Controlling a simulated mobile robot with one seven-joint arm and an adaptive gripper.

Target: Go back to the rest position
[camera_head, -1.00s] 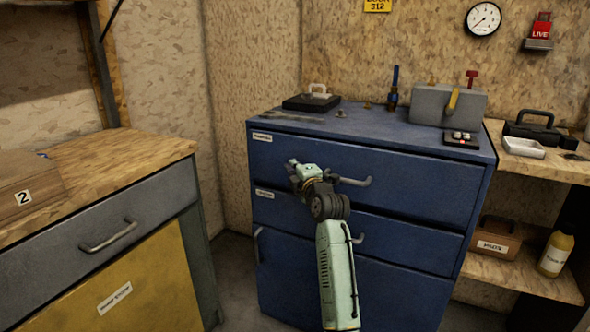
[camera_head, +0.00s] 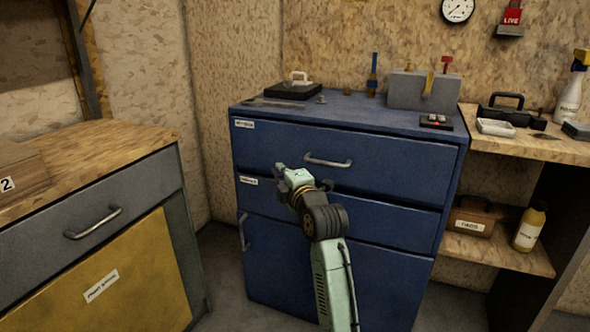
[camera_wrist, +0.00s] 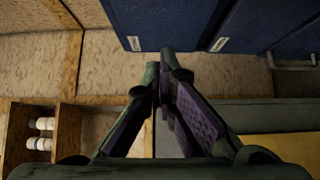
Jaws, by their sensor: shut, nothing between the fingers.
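My gripper (camera_head: 281,169) is at the end of my pale green arm, in front of the blue cabinet (camera_head: 290,226), near its upper drawers. It looks small and blurred in the head view. In the wrist view my gripper (camera_wrist: 161,72) shows its two dark fingers with the tips together and nothing between them. The top drawer handle (camera_head: 328,161) is to the right of the gripper, apart from it. The drawers look closed.
A grey and yellow workbench (camera_head: 92,216) with a wooden top stands at the left. Wooden shelves (camera_head: 500,252) at the right hold a spray bottle (camera_head: 571,92), a yellow bottle (camera_head: 530,226) and a brown box (camera_head: 472,218). A grey box (camera_head: 420,92) stands on the cabinet.

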